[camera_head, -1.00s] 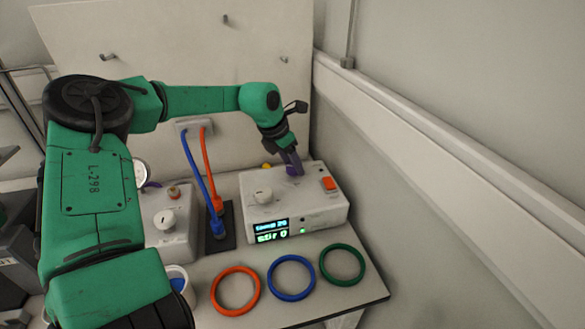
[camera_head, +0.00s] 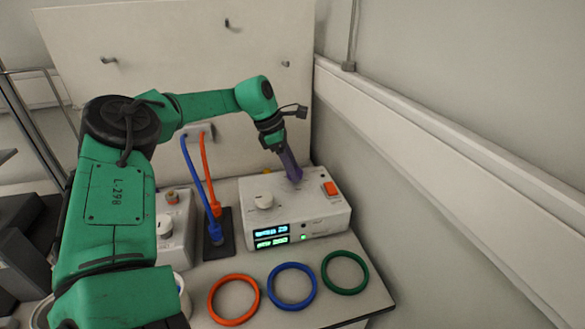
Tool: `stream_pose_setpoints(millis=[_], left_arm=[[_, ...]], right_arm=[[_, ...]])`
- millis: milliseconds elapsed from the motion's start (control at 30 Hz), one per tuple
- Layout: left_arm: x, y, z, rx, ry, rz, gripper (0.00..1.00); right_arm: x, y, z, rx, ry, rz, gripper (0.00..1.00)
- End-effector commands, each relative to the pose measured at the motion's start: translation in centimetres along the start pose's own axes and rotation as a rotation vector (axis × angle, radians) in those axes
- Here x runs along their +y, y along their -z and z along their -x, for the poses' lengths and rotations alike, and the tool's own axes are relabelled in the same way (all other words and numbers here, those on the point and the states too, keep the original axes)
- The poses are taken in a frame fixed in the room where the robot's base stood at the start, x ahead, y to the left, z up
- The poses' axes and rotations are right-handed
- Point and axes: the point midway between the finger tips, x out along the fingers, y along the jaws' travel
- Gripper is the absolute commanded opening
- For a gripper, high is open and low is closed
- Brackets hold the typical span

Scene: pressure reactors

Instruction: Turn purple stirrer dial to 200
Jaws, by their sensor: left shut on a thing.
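The white stirrer box (camera_head: 318,215) stands on the bench below the back panel. Its display (camera_head: 271,237) is lit in two lines, and the lower line appears to read 200. The purple stirrer dial (camera_head: 293,174) is at the top of the box, partly covered by my gripper. My left gripper (camera_head: 287,161) reaches down from the upper left and is shut on the purple dial. The exact hold is small and hard to make out. My right gripper is not in view.
Orange (camera_head: 234,299), blue (camera_head: 292,286) and green (camera_head: 345,272) rings lie in front. Blue and orange cables (camera_head: 206,170) run left of the box. The wall ledge (camera_head: 440,175) bounds the right side.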

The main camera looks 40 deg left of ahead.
Motion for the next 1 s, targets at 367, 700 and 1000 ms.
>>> stream_pose_setpoints(millis=[367,700,1000], left_arm=[[0.1,0.0,0.1,0.001,0.003,-0.012,0.00],[0.0,0.0,0.0,0.001,0.003,-0.011,0.84],[0.1,-0.1,2.0,-0.002,-0.001,-0.012,0.84]], right_arm=[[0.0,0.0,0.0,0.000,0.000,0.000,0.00],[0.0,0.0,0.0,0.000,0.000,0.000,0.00],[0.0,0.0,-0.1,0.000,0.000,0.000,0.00]])
